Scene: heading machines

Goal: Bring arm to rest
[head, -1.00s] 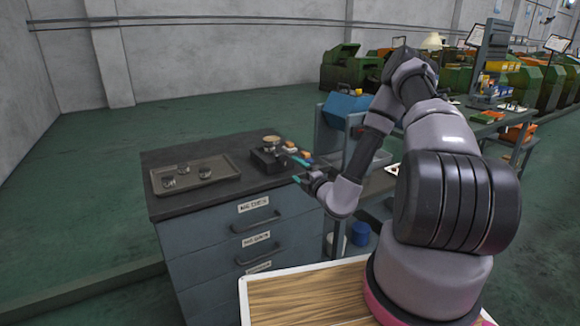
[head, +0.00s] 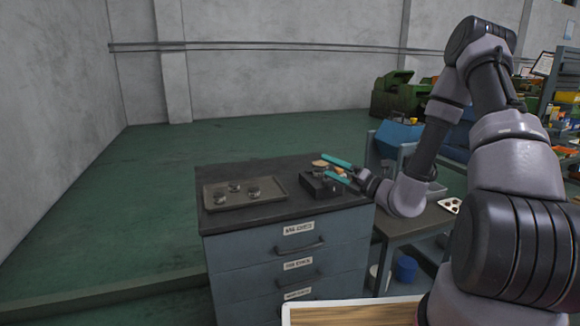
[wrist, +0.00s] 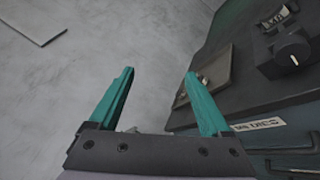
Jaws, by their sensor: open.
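My gripper (head: 333,169) is open and empty, with teal fingers pointing left in the head view. In that view it overlaps the right end of a grey drawer cabinet (head: 262,262), near a small black block device (head: 318,187). In the wrist view my gripper (wrist: 159,74) has its two teal fingers spread wide with nothing between them, and the cabinet top (wrist: 225,85) lies to their right. My arm is bent, its elbow high at the right of the head view. The exact gap between fingers and cabinet cannot be told.
A dark tray (head: 270,211) with three small round metal parts sits on the cabinet's left. To the right stand a lower table (head: 415,222), a blue bucket (head: 405,268) and green machines (head: 400,95). Green floor (head: 100,230) at left is open.

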